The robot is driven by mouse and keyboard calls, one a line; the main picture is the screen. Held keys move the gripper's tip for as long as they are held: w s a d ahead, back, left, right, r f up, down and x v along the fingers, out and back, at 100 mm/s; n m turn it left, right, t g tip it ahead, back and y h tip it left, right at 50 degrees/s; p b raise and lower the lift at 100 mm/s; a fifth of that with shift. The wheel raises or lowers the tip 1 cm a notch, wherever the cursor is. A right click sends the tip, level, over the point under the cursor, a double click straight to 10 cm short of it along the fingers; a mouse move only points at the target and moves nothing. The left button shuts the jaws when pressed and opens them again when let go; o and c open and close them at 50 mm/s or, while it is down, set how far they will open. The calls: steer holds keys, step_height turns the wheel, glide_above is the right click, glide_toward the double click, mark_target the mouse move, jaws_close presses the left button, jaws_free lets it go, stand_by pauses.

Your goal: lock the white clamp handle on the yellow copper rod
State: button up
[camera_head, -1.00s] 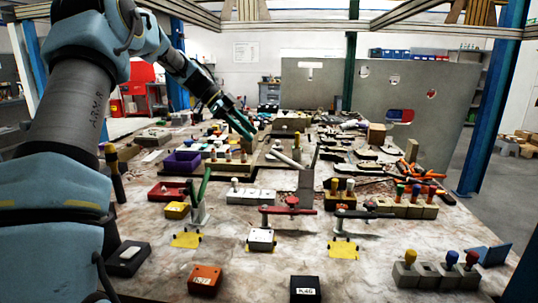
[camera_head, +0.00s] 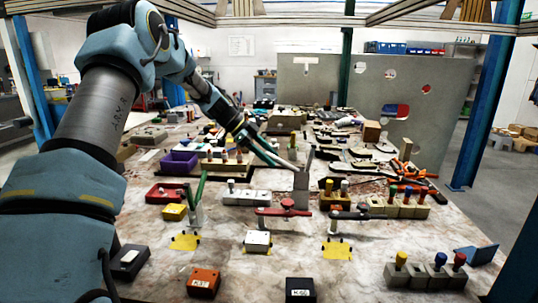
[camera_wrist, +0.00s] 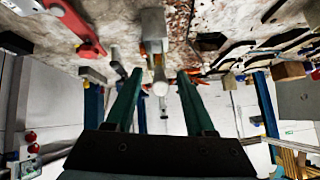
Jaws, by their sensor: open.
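The white clamp handle (camera_head: 284,164) shows in the head view just left of a grey upright plate (camera_head: 302,181). In the wrist view the handle's round white end (camera_wrist: 160,88) lies between my green fingers, with the grey clamp body (camera_wrist: 154,28) beyond it. My gripper (camera_head: 276,157) is open, its fingers to either side of the handle; I cannot tell whether they touch it. My gripper (camera_wrist: 158,77) shows wide apart in the wrist view. I cannot make out the yellow copper rod clearly; a small orange-yellow patch shows beside the clamp in the wrist view.
A red-handled clamp (camera_head: 284,211), a black-handled clamp (camera_head: 350,215) and a green-handled clamp (camera_head: 199,191) stand nearer on the table. A purple bin (camera_head: 179,162) is at left. Orange-handled tools (camera_head: 405,168) lie at right. The front middle of the table has bare patches.

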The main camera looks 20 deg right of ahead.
steer(key=shift+c, duration=0.2)
jaws_close()
stand_by(1.1)
